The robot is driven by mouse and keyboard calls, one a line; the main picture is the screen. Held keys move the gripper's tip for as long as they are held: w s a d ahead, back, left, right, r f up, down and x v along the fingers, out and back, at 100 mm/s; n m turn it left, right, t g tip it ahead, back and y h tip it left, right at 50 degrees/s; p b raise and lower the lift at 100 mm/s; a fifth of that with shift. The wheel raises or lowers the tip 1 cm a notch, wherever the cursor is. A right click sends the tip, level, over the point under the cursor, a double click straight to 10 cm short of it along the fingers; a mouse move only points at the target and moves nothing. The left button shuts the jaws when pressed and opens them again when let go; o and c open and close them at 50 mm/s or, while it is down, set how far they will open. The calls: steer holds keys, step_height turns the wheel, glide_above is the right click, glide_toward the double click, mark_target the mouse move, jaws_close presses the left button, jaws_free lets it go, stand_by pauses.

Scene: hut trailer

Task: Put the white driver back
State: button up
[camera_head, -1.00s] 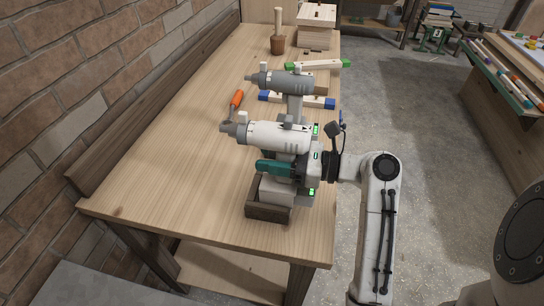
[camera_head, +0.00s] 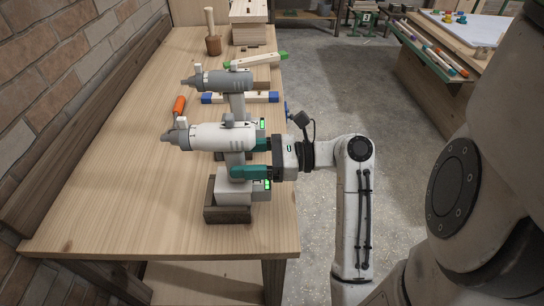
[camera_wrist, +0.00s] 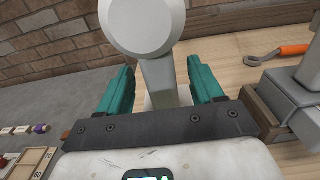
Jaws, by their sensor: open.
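The white driver (camera_head: 212,137) stands upright at the near end of the bench, nose to the left. Its pale battery base (camera_head: 234,186) sits in a dark wooden holder (camera_head: 227,215). My gripper (camera_head: 244,159) is open, its teal fingers on either side of the driver's grey handle with their tips about level with it. In the wrist view, the handle (camera_wrist: 160,80) stands between the spread fingers with visible gaps, and the driver's round rear end (camera_wrist: 145,24) is above. How deep the base sits in the holder is partly hidden.
A grey driver (camera_head: 220,80) stands just behind. An orange-handled tool (camera_head: 179,106) lies left of it. The bench's left side is clear.

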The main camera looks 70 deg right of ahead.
steer(key=v, duration=0.7)
steer(key=shift+r, duration=0.1)
stand_by(0.4)
